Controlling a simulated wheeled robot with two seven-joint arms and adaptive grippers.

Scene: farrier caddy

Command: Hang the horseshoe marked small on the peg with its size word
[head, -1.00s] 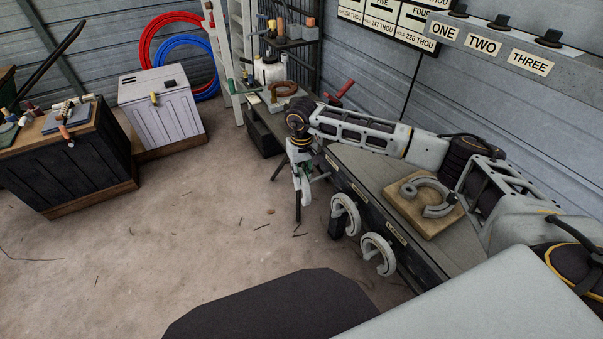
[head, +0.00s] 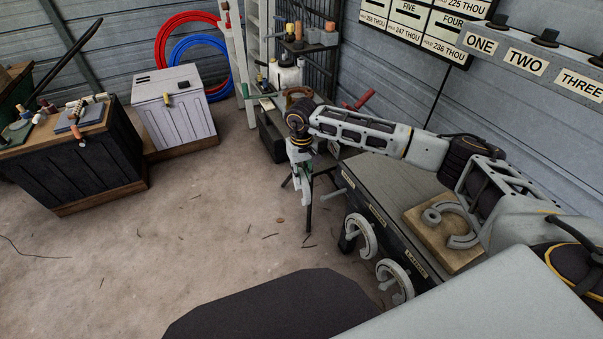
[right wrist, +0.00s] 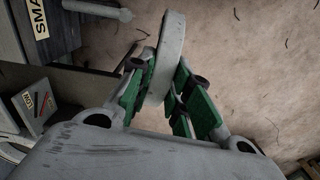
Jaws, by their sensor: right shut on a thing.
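My right gripper (head: 301,170) is in front of the bench's far end in the head view. In the right wrist view its green-padded fingers (right wrist: 167,88) are shut on a grey horseshoe (right wrist: 168,45), seen nearly edge-on; its size mark cannot be read. A label starting "SMA" (right wrist: 38,16) is on the bench front at upper left, with a pale peg (right wrist: 98,9) beside it. The held horseshoe is apart from that peg, to its right in the picture. My left gripper is out of view.
Two horseshoes hang on nearer pegs, one here (head: 362,238) and one closer (head: 396,281). A horseshoe-shaped piece (head: 458,228) lies on a wooden board (head: 425,232) on the bench (head: 392,185). Open floor (head: 210,220) lies left of the bench.

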